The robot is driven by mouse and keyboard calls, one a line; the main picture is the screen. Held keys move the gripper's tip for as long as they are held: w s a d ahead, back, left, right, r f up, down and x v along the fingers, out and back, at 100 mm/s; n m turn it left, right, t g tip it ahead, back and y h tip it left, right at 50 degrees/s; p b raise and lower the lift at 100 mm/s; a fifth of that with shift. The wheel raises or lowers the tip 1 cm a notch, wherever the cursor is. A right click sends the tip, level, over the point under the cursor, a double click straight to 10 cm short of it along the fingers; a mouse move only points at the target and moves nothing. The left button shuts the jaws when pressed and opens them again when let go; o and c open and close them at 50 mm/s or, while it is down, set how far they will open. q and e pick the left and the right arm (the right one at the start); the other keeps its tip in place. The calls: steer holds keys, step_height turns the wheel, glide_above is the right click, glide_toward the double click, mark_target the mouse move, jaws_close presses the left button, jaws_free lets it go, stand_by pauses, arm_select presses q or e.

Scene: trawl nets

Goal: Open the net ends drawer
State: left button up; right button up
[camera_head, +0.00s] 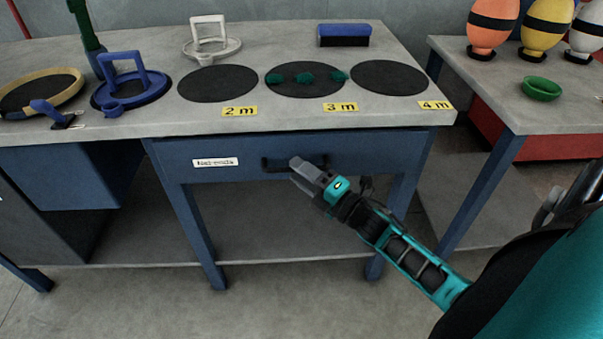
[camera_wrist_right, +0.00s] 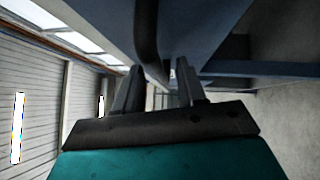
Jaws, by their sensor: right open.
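The net ends drawer (camera_head: 235,173) is a blue front with a white label (camera_head: 215,162) under the grey worktop, and it looks shut. Its dark bar handle (camera_head: 272,166) sits right of the label. My right gripper (camera_head: 298,168) is in front of the handle and overlaps its middle and right part. In the right wrist view the two grey fingers (camera_wrist_right: 158,85) are apart, and the dark handle (camera_wrist_right: 147,35) runs down towards the gap between them. I cannot tell whether they touch it. My left gripper is not in view.
The worktop (camera_head: 200,125) above carries several black discs, a blue framed piece (camera_head: 130,85), a white framed piece (camera_head: 210,42) and a blue block (camera_head: 343,35). Table legs (camera_head: 200,235) stand below both drawer ends. A second table (camera_head: 480,85) with floats is at the right.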

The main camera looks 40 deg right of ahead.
steer(key=shift+w, duration=0.1)
steer(key=shift+c, duration=0.4)
jaws_close()
